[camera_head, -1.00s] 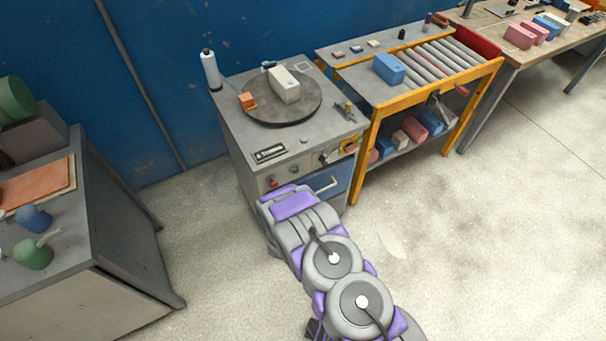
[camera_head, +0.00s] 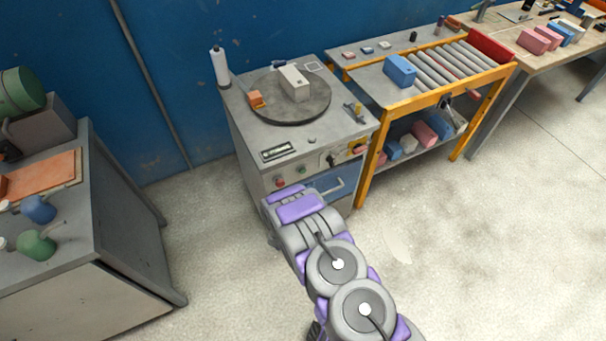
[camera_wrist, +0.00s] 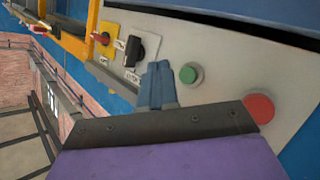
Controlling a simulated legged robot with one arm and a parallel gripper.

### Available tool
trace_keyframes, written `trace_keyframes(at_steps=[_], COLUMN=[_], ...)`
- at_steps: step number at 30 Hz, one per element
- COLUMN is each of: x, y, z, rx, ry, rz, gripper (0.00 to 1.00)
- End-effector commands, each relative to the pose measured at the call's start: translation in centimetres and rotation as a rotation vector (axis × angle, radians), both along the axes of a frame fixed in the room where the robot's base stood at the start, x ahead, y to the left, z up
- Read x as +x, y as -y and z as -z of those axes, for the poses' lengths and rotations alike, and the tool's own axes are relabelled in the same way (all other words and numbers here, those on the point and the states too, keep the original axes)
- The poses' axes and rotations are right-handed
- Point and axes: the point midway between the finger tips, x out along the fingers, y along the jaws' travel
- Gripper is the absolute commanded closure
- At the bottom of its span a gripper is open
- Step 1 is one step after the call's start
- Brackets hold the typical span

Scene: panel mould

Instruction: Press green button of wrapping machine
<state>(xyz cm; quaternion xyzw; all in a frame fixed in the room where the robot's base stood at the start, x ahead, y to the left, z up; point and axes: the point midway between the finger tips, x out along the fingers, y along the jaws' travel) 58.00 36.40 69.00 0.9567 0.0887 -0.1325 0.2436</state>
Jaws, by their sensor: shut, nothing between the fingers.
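The wrapping machine (camera_head: 243,119) is a grey cabinet with a round dark turntable on top and a control panel on its front. Its green button (camera_wrist: 188,74) shows in the wrist view on the pale panel, and it appears small in the head view (camera_head: 302,170). A red button (camera_wrist: 259,108) is to its right in the wrist view. My gripper (camera_wrist: 160,70) is shut and empty, its tips just left of the green button in the picture. I cannot tell the gap to the panel. In the head view my gripper is hidden behind my arm.
A black knob (camera_wrist: 134,48) and a red-and-yellow switch (camera_wrist: 103,38) sit on the panel left of the gripper. A drawer handle (camera_head: 328,191) juts out below the panel. A yellow-framed roller table (camera_head: 415,95) adjoins on the right. A grey cabinet (camera_head: 120,215) stands at left.

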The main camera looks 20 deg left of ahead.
Motion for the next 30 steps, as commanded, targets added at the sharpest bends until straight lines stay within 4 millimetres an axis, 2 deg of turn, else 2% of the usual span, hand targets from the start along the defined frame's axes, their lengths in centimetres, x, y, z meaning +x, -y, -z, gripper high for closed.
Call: trace_keyframes(at_steps=[3, 12, 30], x=[1.1, 2.4, 2.5], y=[-1.2, -2.7, -2.9], z=[0.0, 0.0, -0.1], rx=[0.005, 0.001, 0.001], ry=[0.005, 0.001, 0.001], rz=[-0.001, 0.001, 0.000], gripper=[1.00, 1.00, 1.00])
